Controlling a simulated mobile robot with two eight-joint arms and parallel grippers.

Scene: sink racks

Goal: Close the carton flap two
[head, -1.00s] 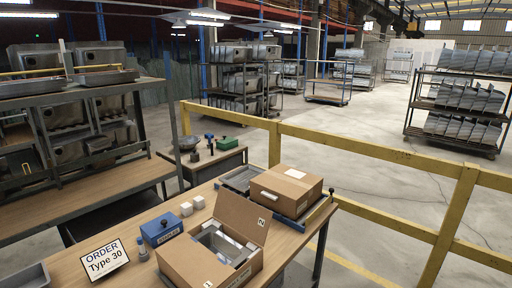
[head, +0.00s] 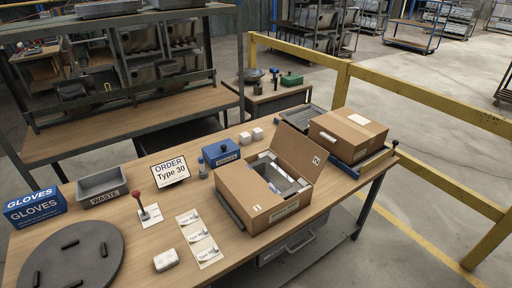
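An open cardboard carton (head: 270,214) stands on the wooden workbench at right of centre. Its flap marked 2 (head: 303,149) stands up and tilts back at the far right side of the carton. A flap marked 1 (head: 235,201) hangs at the near left side, its position hard to tell. Inside the carton is a shiny metal sink part (head: 283,181). Neither of my grippers shows in the head view.
A closed carton (head: 347,134) sits behind on a blue-edged stand. An order sign (head: 170,171), a blue box (head: 221,153), a grey waste bin (head: 103,184), a gloves box (head: 36,206) and label sheets (head: 199,237) lie on the workbench (head: 140,255). A yellow railing (head: 395,88) runs behind.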

